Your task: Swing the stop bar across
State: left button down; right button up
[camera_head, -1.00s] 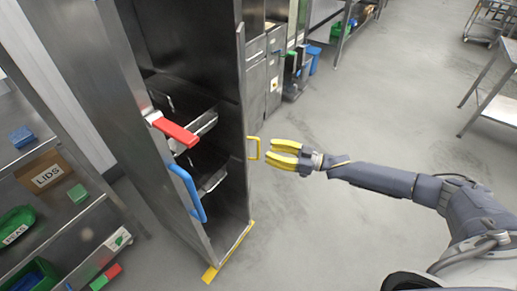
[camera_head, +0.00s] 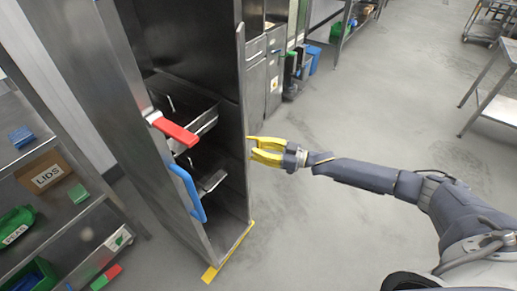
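A red bar (camera_head: 176,131), which looks like the stop bar, sticks out from the front edge of the tall steel cabinet (camera_head: 105,75) on the left, pointing down and right. Below it is a blue handle (camera_head: 187,190) on the same edge. My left gripper is not in view.
A shelf rack at left holds a LIDS box (camera_head: 43,172) and green bins (camera_head: 15,225). The grey floor (camera_head: 360,100) to the right is largely clear.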

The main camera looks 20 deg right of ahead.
aim_at(247, 149)
grip_shut()
jog(key=shift+s+a+m+t+h, duration=0.1)
jog(key=shift+a+m+t+h, duration=0.05)
jog(key=shift+m+t+h, duration=0.2)
jog(key=shift+s+a+f+m+t+h, duration=0.15)
jog(key=shift+a+m+t+h, duration=0.1)
jog(key=shift+m+t+h, duration=0.25)
jog(key=shift+s+a+r+m+t+h, duration=0.1)
jog(key=shift+a+m+t+h, duration=0.15)
jog(key=shift+t, duration=0.3)
jog(key=shift+a+m+t+h, duration=0.4)
jog(key=shift+m+t+h, duration=0.4)
jog(key=shift+h, duration=0.2)
jog(key=shift+a+m+t+h, duration=0.35)
jog(key=shift+m+t+h, duration=0.4)
jog(key=shift+h, duration=0.25)
jog(key=shift+a+m+h, duration=0.1)
jog(key=shift+m+h, duration=0.15)
jog(key=shift+h, duration=0.05)
jog(key=shift+o, duration=1.3)
grip_release()
jog(key=v, duration=1.2)
